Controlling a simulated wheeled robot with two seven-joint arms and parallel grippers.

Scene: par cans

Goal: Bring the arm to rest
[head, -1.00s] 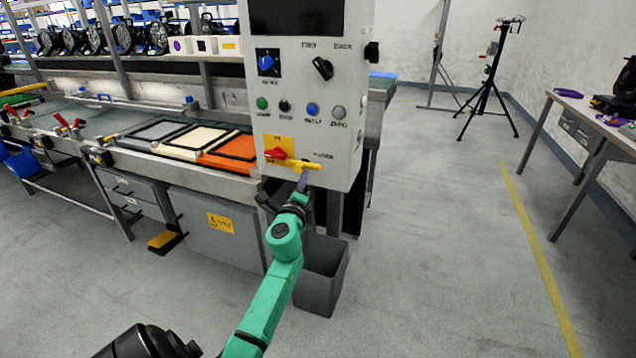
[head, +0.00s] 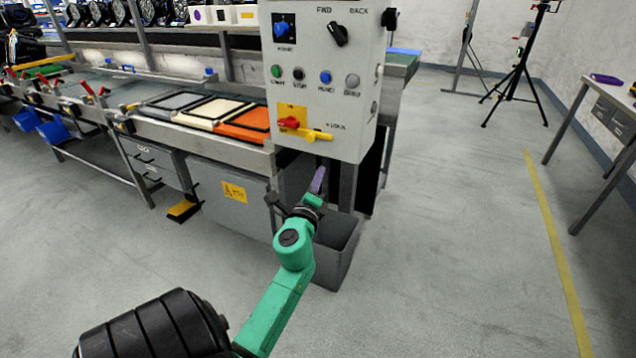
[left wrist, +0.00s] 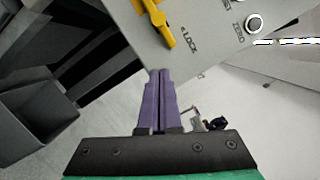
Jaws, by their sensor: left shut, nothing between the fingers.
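My left arm is green and reaches up from the bottom of the head view. Its gripper (head: 318,180) has purple fingers and is just below the grey control panel (head: 345,140). In the left wrist view the two purple fingers (left wrist: 160,100) lie together, shut and empty. The yellow lever also shows at the top of the left wrist view (left wrist: 157,20). My right gripper is not in view.
A grey bin (head: 335,255) stands on the floor behind my left forearm. A bench with framed panels (head: 245,122) runs to the left. A black tripod (head: 520,70) and a table (head: 610,100) stand at the right. The floor between is clear.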

